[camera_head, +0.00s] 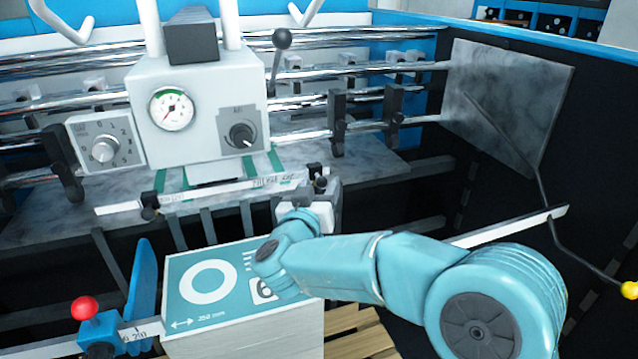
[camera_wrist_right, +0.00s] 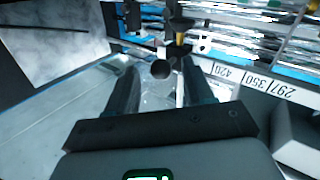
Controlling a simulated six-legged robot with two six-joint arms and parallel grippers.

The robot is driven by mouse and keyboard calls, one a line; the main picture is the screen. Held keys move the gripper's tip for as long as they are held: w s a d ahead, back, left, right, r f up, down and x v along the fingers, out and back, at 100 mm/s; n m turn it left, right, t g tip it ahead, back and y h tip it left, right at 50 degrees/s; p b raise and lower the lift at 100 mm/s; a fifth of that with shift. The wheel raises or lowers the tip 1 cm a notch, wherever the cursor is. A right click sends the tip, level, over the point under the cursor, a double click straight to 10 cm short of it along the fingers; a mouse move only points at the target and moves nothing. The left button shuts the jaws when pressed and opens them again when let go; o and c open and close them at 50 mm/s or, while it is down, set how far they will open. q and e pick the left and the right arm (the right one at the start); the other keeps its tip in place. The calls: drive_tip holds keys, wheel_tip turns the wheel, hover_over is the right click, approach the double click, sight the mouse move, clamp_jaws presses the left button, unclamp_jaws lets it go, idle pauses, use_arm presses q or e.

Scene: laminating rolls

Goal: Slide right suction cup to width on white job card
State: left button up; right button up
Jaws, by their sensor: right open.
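In the head view a scale bar (camera_head: 225,194) runs across the front of the machine, with a black clamp and knob at each end. The right suction cup's black knob (camera_head: 319,181) is at the bar's right end, the left one (camera_head: 150,204) near its left end. My right gripper (camera_head: 312,212) is just below the right knob, partly hidden by my wrist. In the right wrist view my open fingers (camera_wrist_right: 162,80) stand either side of a dark round knob (camera_wrist_right: 161,69); contact is unclear. Scale marks there read 420 and 297/350. A teal-and-white printed card (camera_head: 208,283) tops a stack, marked apparently 350 mm, partly covered by my arm.
A red-knobbed side guide (camera_head: 85,309) with a ruler stands left of the stack. A gauge (camera_head: 171,109) and dials (camera_head: 104,149) are on the machine. A grey panel (camera_head: 505,100) and a yellow-tipped rod (camera_head: 628,290) are at right.

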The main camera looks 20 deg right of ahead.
use_arm(q)
drive_tip(key=shift+a, duration=0.1)
use_arm(e)
drive_tip(key=shift+w, duration=0.15)
clamp_jaws()
use_arm(q)
drive_tip(key=shift+a+r+p, duration=0.8)
drive_tip(key=shift+r+p, duration=0.1)
drive_tip(key=shift+r, duration=0.05)
use_arm(e)
drive_tip(key=a, duration=0.7)
use_arm(q)
drive_tip(key=shift+a, duration=0.1)
drive_tip(key=shift+s, duration=0.1)
use_arm(e)
unclamp_jaws()
drive_tip(key=shift+d, duration=0.1)
